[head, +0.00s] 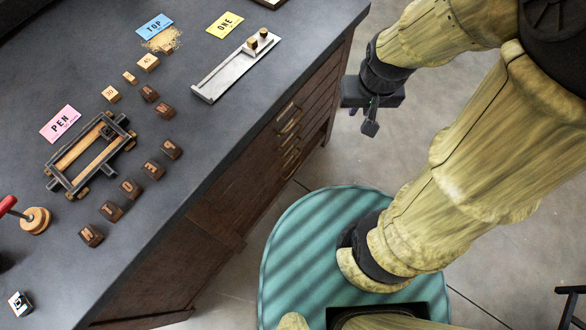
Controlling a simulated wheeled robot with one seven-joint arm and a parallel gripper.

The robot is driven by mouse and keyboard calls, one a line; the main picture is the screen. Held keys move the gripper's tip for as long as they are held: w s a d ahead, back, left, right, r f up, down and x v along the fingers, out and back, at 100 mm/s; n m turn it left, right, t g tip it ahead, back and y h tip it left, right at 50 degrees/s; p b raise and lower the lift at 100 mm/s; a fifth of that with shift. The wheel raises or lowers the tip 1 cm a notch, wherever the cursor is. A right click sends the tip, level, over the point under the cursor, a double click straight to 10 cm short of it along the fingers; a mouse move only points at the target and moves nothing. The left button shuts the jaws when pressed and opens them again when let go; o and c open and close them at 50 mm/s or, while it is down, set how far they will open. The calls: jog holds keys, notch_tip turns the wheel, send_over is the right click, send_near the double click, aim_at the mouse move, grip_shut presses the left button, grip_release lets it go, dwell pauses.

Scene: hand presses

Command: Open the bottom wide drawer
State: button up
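The wide drawers are stacked in the side of the dark wooden cabinet, below the worktop's right edge, with several brass handles. The lowest handle I can make out (292,162) is on the bottom wide drawer, seen steeply from above. The drawer fronts look flush, with none standing out clearly. My gripper (370,127) hangs beyond the cabinet's right side, to the upper right of the handles and apart from them. Its dark fingers point down over the floor, and nothing shows in them. Their opening is too small and edge-on to judge.
The dark worktop (215,140) carries a metal composing stick (235,68), a small wooden frame press (90,155), several type blocks, coloured cards and a red-handled tool (33,218). Grey floor is clear beside the drawers. A dark stand edge (570,291) shows at lower right.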

aim_at(293, 170)
jog(key=w+d+f+n+g+y+b, duration=0.1)
jog(key=w+f+n+y+b, duration=0.4)
jog(key=f+n+b, duration=0.7)
jog(key=w+d+f+n+g+y+b, duration=0.1)
jog(key=w+f+n+y+b, duration=0.3)
jog(key=f+n+b, duration=0.8)
jog(key=w+d+f+n+g+y+b, duration=0.1)
jog(key=w+f+n+y+b, duration=0.4)
jog(key=f, duration=3)
jog(key=n+g+y+b, duration=0.1)
jog(key=n+y+b, duration=0.1)
jog(key=n+b, duration=0.4)
jog(key=shift+w+f+n+g+b, duration=0.3)
jog(key=shift+w+n+g+b, duration=0.1)
jog(key=shift+b, duration=1.7)
jog(key=shift+s, duration=0.1)
jog(key=b+x, duration=0.6)
jog(key=x, duration=1.1)
jog(key=shift+a+b, duration=0.1)
jog(key=shift+b, duration=0.3)
jog(key=shift+a+r, duration=0.1)
